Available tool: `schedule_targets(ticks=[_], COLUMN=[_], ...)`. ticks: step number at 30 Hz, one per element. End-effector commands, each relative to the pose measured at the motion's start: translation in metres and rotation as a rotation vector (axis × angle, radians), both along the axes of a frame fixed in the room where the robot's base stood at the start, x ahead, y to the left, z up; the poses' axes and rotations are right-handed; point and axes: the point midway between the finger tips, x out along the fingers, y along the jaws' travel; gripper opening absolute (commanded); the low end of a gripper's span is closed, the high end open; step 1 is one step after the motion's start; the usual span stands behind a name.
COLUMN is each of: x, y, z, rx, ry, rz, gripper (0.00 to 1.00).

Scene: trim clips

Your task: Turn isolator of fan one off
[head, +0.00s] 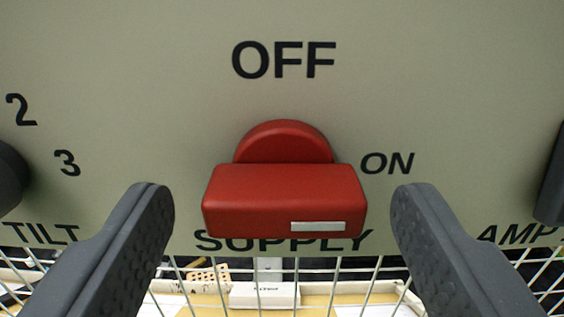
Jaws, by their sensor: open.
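A red isolator (283,190) is on a grey-green panel (450,90) in the middle of the head view. Its bar handle lies level, with a white strip (317,227) on its right part, the side of the ON label (387,163). The OFF label (284,60) is above it. The SUPPLY label (350,242) is below, partly covered by the handle. No "fan one" wording shows. My gripper (282,195) is open, with one finger on each side of the handle and a gap to both ends.
A dark knob (10,178) with 2, 3 and TILT markings is at the left edge. Another dark part (552,185) above AMP lettering is at the right edge. Below the panel are white wire mesh (337,285) and a white box (262,295).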

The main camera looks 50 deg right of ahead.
Motion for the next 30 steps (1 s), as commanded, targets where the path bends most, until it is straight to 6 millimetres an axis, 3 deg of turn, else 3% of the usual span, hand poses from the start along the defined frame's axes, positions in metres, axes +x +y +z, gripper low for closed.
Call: schedule_targets(ticks=[10, 15, 30], x=[0.0034, 0.0035, 0.0038], y=[-0.0046, -0.0046, -0.0044], z=[-0.0007, -0.0009, -0.0008], rx=[0.001, 0.0, -0.063], ry=[0.001, 0.001, 0.087], rz=[0.0, -0.001, 0.0], gripper=[0.67, 0.23, 0.23])
